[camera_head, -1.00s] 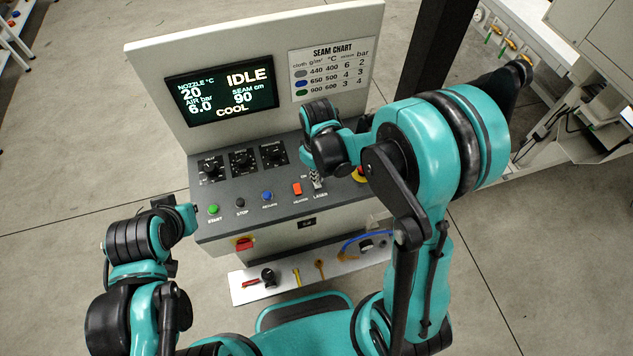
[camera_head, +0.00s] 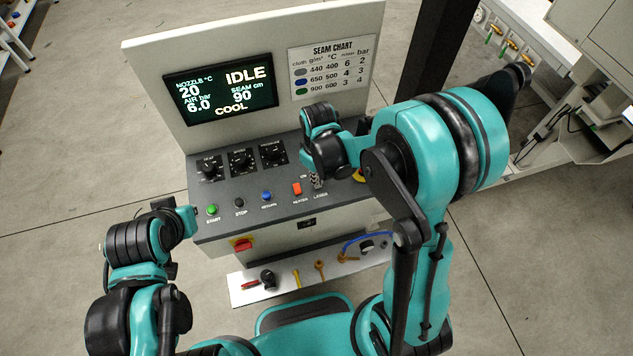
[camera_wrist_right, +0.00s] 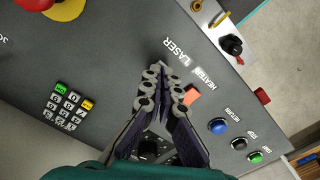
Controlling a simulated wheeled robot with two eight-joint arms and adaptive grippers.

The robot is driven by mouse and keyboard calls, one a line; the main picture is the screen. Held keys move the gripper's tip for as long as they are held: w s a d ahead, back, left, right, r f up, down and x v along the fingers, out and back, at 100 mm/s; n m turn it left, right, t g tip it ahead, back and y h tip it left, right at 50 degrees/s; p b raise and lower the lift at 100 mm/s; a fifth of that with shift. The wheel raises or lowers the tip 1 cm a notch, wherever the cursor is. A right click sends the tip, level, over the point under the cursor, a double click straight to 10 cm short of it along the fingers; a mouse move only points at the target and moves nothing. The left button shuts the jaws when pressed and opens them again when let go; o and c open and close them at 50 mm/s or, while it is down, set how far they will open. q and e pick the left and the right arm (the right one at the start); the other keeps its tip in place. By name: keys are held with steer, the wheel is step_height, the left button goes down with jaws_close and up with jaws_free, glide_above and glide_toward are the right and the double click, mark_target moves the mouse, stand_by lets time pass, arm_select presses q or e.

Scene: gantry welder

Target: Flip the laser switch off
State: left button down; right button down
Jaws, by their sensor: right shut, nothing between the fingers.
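The black sloped control panel (camera_head: 222,190) of the welder carries a LASER label (camera_head: 321,195), also readable in the right wrist view (camera_wrist_right: 180,56). My right gripper (camera_head: 317,180) is shut and empty, its fingertips low over the panel just above that label. In the right wrist view its fingertips (camera_wrist_right: 165,72) lie together beside the label. The laser switch itself is hidden behind the fingers, so I cannot tell its position or whether they touch it. My left arm is at the lower left, and its fingers do not show.
The orange heater switch (camera_head: 297,188) is close to the right gripper, with the blue return button (camera_head: 267,197) beyond it. Knobs (camera_head: 241,160) stand behind. A red and yellow emergency button (camera_wrist_right: 62,8) and keypad (camera_wrist_right: 70,108) are also near. The screen (camera_head: 221,88) reads IDLE.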

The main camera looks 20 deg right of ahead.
steer(key=shift+f+b, duration=0.3)
steer(key=shift+f, duration=0.1)
steer(key=shift+r, duration=0.15)
steer(key=shift+r+p, duration=2.55)
steer(key=shift+r, duration=0.9)
steer(key=s+d+f+m+t+b, duration=0.1)
steer(key=s+d+m+t+b, duration=0.1)
steer(key=s+b, duration=0.3)
steer(key=s+d+m+t+b, duration=0.2)
steer(key=s+m+t+b, duration=0.2)
steer(key=b, duration=0.6)
steer(key=shift+s+d+f+t, duration=0.35)
steer(key=shift+s+t, duration=0.15)
steer(key=shift+s, duration=0.15)
